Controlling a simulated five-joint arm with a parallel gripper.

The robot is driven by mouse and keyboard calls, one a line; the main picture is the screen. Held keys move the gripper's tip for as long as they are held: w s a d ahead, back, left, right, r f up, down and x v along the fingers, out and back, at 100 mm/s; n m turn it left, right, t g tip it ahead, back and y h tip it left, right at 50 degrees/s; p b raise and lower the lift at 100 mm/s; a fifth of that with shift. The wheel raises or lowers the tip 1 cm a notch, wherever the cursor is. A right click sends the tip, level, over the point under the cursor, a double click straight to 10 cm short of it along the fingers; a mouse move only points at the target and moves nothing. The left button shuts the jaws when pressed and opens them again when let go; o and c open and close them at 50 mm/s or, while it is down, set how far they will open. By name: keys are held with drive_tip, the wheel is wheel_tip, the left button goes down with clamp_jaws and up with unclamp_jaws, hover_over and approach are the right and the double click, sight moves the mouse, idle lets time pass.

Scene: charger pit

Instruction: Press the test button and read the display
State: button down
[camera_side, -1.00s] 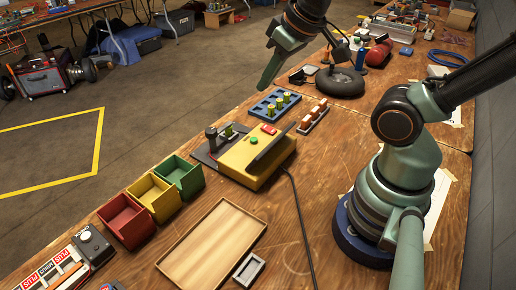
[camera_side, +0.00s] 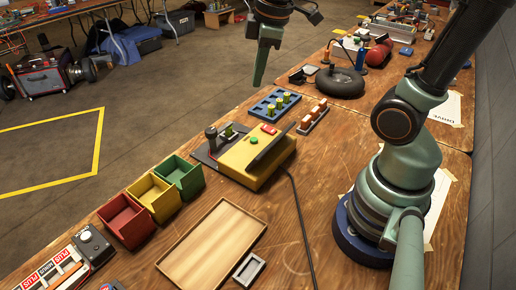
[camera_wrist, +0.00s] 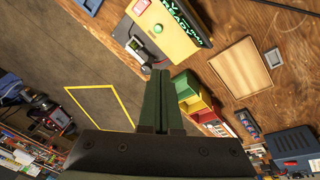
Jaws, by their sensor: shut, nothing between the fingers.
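A yellow tester box (camera_side: 245,172) stands on the wooden bench, with a green button (camera_side: 253,140) and a red part (camera_side: 269,129) on top. Its dark display (camera_side: 272,149) stands edge-on in the side view. In the wrist view the display (camera_wrist: 185,22) shows green lettering that includes "READY"; the rest is hard to read. The green button also shows in the wrist view (camera_wrist: 158,28). A cell sits in the dark cradle (camera_side: 207,150) at the box's left end. My gripper (camera_side: 259,84) is shut and empty, pointing down, above and beyond the box, apart from the button.
Red, yellow and green bins (camera_side: 182,176) stand left of the tester. A wooden tray (camera_side: 213,245) lies in front. A blue rack (camera_side: 268,110) with several cells and a holder with orange cells (camera_side: 312,117) stand behind. A black cable (camera_side: 300,215) runs across the bench.

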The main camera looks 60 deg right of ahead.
sight(254, 139)
drive_tip(key=w+d+f+n+g, duration=0.3)
drive_tip(key=w+f+n, duration=0.1)
drive_tip(key=n, duration=0.5)
drive_tip(key=shift+w+f+n, duration=0.15)
drive_tip(key=shift+w+n, duration=0.05)
drive_tip(key=shift+n, duration=0.2)
drive_tip(key=shift+d, duration=0.1)
drive_tip(key=f, duration=1.4)
drive_tip(key=shift+s, duration=0.25)
drive_tip(key=shift+s+f, duration=0.15)
drive_tip(key=shift+f, duration=0.85)
wheel_tip(254, 139, up, 15)
drive_tip(key=w, duration=0.1)
drive_tip(key=shift+w+f, duration=0.1)
